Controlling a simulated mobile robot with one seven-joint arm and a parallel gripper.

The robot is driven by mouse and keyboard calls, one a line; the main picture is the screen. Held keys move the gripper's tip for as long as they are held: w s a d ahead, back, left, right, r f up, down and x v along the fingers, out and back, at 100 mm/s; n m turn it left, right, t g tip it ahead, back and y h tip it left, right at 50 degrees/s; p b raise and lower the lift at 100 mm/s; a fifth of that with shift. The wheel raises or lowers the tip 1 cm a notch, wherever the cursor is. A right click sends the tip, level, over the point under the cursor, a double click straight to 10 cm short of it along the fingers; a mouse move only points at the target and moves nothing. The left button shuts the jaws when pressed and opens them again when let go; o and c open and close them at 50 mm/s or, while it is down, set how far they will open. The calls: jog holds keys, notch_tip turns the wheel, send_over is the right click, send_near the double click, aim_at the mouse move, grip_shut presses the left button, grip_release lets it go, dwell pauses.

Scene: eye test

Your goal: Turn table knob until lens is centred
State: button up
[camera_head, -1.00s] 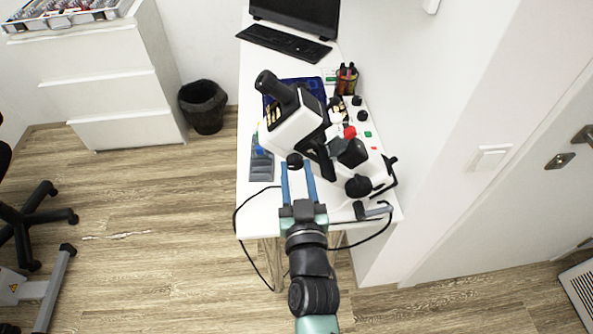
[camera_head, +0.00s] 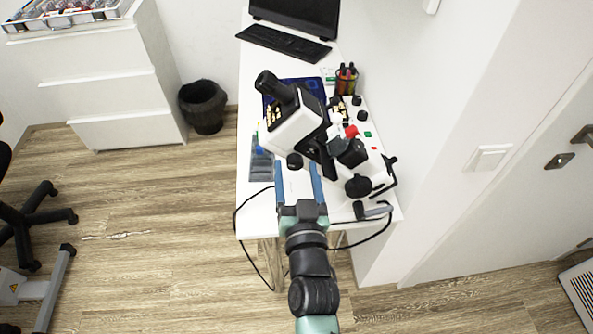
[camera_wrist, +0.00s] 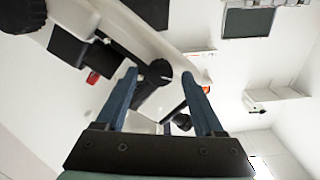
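A white-and-black lens-measuring instrument (camera_head: 298,125) stands on the white table, its black eyepiece (camera_head: 274,86) tilted up to the left. A round black knob (camera_head: 294,161) is at its near left side. A larger black knob (camera_head: 358,186) is at its near right. My gripper (camera_head: 297,170) is open and empty, its two blue fingers pointing at the near left knob, tips close to it. In the wrist view a black knob (camera_wrist: 157,72) shows between the blue fingers; contact cannot be told. I cannot make out a lens or which knob is the table knob.
The white table (camera_head: 254,217) also holds a keyboard (camera_head: 283,45), a pen cup (camera_head: 346,80), a blue tray (camera_head: 310,86) and a grey tray (camera_head: 261,168). A black cable (camera_head: 240,208) hangs over the near edge. A wall stands close on the right.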

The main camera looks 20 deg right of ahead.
jog(key=b+v, duration=0.1)
jog(key=v, duration=1.2)
jog(key=shift+b, duration=0.4)
jog(key=w+a+r+n+t+y+p, duration=0.1)
jog(key=w+a+r+t, duration=0.15)
jog(key=r, duration=0.75)
jog(key=w+a+r+n+t+y, duration=0.15)
jog(key=w+r, duration=0.25)
jog(key=r, duration=0.5)
jog(key=w+a+r+n+t+y+p, duration=0.1)
jog(key=w+a+r, duration=0.2)
jog(key=r, duration=0.7)
jog(key=s+a+r+t, duration=0.1)
jog(key=s+r, duration=0.1)
jog(key=r, duration=0.6)
jog(key=s+a+r+n+t+y+p, duration=0.1)
jog(key=s+a+r+t, duration=0.1)
jog(key=r, duration=0.6)
jog(key=s+a+r+n+t, duration=0.1)
jog(key=s+a+r+t, duration=0.1)
jog(key=r, duration=0.6)
jog(key=shift+s+r+p, duration=0.3)
jog(key=shift+s+r, duration=0.1)
jog(key=shift+s, duration=0.45)
jog(key=shift+y, duration=0.25)
